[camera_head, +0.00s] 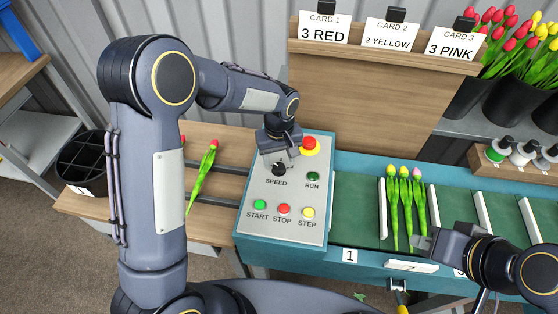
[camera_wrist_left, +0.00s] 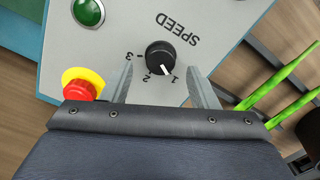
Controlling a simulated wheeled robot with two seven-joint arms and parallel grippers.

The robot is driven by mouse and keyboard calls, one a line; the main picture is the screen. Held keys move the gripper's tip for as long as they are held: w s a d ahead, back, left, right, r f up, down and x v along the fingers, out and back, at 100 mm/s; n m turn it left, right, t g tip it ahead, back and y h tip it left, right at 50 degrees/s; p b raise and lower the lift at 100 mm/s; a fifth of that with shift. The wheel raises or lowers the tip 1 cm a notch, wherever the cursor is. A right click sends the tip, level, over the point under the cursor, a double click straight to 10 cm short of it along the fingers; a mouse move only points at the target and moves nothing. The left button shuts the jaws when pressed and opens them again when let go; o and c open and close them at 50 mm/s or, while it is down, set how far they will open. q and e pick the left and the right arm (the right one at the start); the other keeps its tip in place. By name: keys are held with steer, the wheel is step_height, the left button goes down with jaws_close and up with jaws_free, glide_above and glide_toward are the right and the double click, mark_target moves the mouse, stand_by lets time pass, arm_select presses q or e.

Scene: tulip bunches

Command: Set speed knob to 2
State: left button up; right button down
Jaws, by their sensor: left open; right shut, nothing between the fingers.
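The black speed knob (camera_wrist_left: 161,57) sits on the grey control panel (camera_head: 255,210), and its white pointer mark is toward 1 on the 1-2-3 scale. It also shows in the head view (camera_head: 279,169), partly hidden by my gripper. My left gripper (camera_head: 281,157) is above the knob, open. In the left wrist view its two fingers (camera_wrist_left: 164,82) stand apart on either side of the knob; I cannot tell whether they touch it. My right gripper (camera_head: 424,241) is shut and empty, near the front edge of the conveyor beside the tulips.
A red emergency button (camera_head: 309,145) is close to my left gripper, with a green RUN button (camera_head: 313,176) nearby. START, STOP and STEP buttons (camera_head: 284,209) line the panel's front. Tulips (camera_head: 405,205) lie on the green conveyor (camera_head: 366,205). A loose red tulip (camera_head: 206,165) lies left of the panel.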

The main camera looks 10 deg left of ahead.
mark_target(279, 168)
arm_select(q)
steer(key=shift+f, duration=1.4)
steer(key=c, duration=1)
